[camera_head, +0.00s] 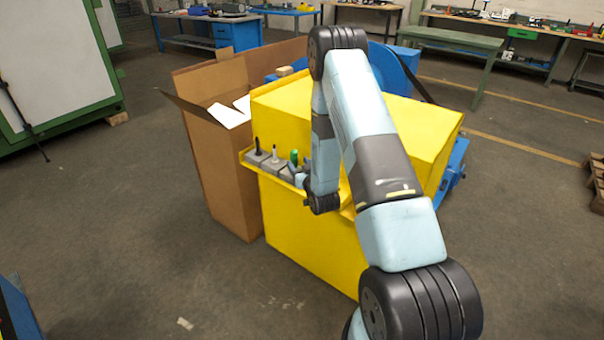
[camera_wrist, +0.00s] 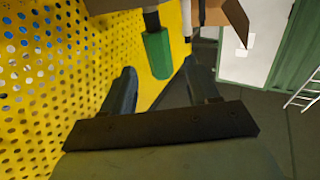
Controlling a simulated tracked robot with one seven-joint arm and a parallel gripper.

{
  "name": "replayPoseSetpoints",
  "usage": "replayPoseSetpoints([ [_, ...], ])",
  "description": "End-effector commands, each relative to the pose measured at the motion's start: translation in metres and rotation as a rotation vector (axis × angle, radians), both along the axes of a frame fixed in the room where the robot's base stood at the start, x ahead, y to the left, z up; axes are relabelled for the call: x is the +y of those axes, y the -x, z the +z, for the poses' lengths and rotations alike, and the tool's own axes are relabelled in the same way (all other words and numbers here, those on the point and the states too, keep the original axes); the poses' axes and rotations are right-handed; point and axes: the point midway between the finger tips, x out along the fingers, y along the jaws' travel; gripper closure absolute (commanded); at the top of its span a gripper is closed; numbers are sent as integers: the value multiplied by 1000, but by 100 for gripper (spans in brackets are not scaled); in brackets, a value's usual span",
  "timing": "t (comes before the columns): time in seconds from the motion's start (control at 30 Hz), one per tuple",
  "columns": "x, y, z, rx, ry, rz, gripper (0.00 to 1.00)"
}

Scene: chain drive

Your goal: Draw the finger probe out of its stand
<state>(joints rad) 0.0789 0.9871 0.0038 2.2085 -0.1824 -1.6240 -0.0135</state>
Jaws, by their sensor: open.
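A green-handled tool (camera_head: 294,158) stands in a grey block stand (camera_head: 289,172) on the yellow shelf. I cannot tell for sure that this is the finger probe. In the wrist view the green handle (camera_wrist: 157,54) lies just ahead of my gripper (camera_wrist: 158,68), in line with the gap between its two dark fingertips. My gripper is open and nothing is clamped in it. In the head view it is mostly hidden by my arm, close to the right of the green tool. A black-topped tool (camera_head: 257,146) and a white-topped tool (camera_head: 275,152) stand further left in their own grey blocks.
The shelf is fixed to a yellow guard (camera_head: 283,103), whose perforated face (camera_wrist: 40,90) fills the left of the wrist view. An open cardboard box (camera_head: 222,170) stands close to the left. Floor (camera_head: 130,220) in front and at left is clear.

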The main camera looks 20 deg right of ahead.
Motion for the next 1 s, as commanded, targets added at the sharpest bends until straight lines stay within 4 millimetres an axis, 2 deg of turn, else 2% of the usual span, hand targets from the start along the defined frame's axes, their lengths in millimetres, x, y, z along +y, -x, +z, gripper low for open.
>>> replayPoseSetpoints([
  [0.1,2,-20,0,-2,0,0,41],
  [0.33,4,-46,0,-1,-1,-1,41],
  [0.5,5,-55,0,-1,-1,-1,41],
  [0.8,5,-56,0,0,-1,-1,41],
  [1.0,5,-56,0,0,-1,-1,59],
])
